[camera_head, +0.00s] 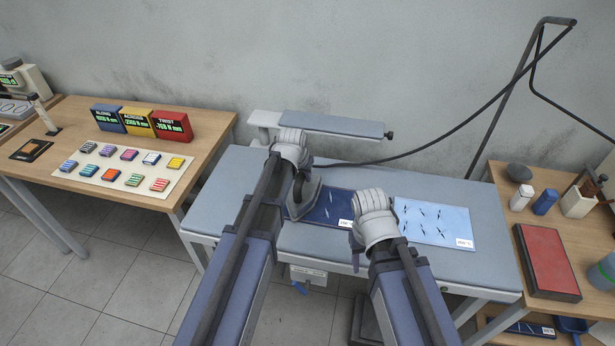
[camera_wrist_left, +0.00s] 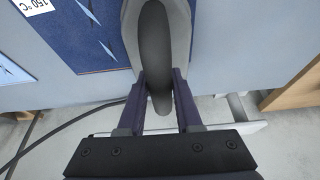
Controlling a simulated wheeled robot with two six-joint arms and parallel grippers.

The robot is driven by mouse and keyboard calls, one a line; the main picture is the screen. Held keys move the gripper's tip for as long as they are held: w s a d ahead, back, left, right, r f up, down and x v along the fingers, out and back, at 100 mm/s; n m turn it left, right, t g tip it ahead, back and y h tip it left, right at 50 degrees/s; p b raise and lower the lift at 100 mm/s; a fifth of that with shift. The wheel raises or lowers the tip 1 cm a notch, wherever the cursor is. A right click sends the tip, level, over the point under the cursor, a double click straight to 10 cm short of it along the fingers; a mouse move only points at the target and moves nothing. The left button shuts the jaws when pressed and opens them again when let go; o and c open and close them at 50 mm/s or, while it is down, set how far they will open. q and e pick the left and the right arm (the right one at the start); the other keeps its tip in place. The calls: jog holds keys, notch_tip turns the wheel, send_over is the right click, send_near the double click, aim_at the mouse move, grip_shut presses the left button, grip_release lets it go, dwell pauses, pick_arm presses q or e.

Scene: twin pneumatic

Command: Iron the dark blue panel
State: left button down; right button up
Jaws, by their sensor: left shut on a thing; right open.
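The iron (camera_head: 311,190) stands over the panel's left part, partly hidden behind my left arm. My left gripper (camera_wrist_left: 158,88) is shut on the iron's dark handle (camera_wrist_left: 155,50). From these views I cannot tell whether the soleplate touches the cloth. My right gripper (camera_head: 372,208) is open and empty, above the panel's right edge, its fingers mostly hidden by its wrist.
A light blue panel (camera_head: 432,222) lies to the right on the same table. A narrow sleeve board (camera_head: 320,124) stands at the back. The iron's cable (camera_head: 430,143) runs to a bent stand. A red block (camera_head: 547,262) and bottles sit on the right bench.

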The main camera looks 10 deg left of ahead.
pick_arm(q)
jog(key=shift+a, duration=0.15)
jog(key=shift+w+a+r, duration=0.1)
jog(key=shift+w+a, duration=0.05)
jog(key=shift+a, duration=1.65)
jog(key=shift+w, duration=0.15)
jog(key=shift+w, duration=0.15)
jog(key=shift+d, duration=0.1)
jog(key=shift+d, duration=0.1)
jog(key=shift+d, duration=1.8)
jog(key=shift+d, duration=0.15)
jog(key=shift+s+d, duration=0.2)
jog(key=shift+d, duration=1.55)
